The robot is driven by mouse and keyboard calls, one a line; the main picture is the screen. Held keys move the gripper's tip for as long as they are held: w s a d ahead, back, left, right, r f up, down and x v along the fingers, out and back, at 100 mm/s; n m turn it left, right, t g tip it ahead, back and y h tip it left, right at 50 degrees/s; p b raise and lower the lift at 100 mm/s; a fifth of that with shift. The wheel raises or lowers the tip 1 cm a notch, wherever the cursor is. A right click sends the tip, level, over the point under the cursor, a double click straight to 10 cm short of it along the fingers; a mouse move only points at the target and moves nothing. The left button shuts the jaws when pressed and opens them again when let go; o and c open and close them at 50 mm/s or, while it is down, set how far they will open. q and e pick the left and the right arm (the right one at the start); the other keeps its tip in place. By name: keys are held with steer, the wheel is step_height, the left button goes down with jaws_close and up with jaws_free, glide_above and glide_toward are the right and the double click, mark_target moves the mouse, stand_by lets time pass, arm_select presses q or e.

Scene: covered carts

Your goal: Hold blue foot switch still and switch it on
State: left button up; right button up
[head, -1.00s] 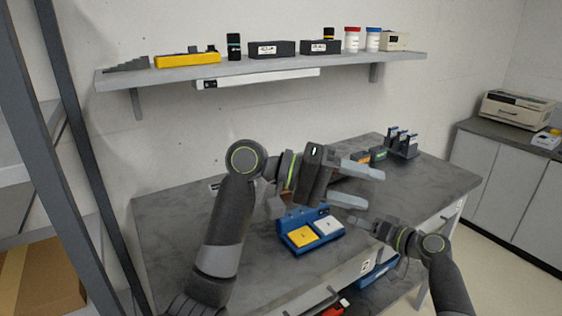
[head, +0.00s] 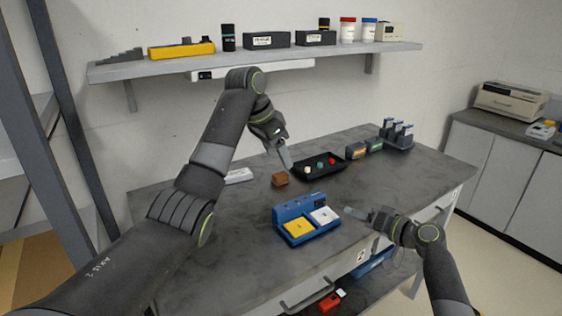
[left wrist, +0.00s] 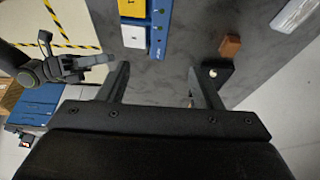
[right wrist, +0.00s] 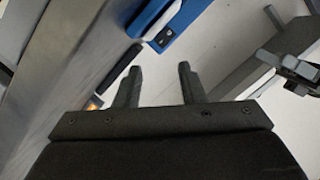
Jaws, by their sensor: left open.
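The blue foot switch (head: 306,221) lies on the grey table, with a yellow pedal (head: 298,227) and a white pedal (head: 324,215). It also shows at the top of the left wrist view (left wrist: 161,28). My left gripper (head: 283,153) is open and empty, above the table behind the switch, pointing down near a brown block. Its spread fingers show in the left wrist view (left wrist: 160,88). My right gripper (head: 358,214) is to the right of the switch, apart from it, near the table's front edge. Its fingers stand apart with nothing between them in the right wrist view (right wrist: 158,86).
A brown block (head: 280,180) and a black tray (head: 312,171) with small coloured balls lie behind the switch. Small boxes (head: 364,149) and a card holder (head: 399,136) stand at the back right. A loaded shelf (head: 255,62) hangs on the wall. The table's left front is clear.

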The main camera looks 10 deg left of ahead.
mark_target(299, 201)
arm_select(q)
steer(key=x, duration=1.7)
steer(key=shift+a+f, duration=0.1)
steer(key=shift+f, duration=0.1)
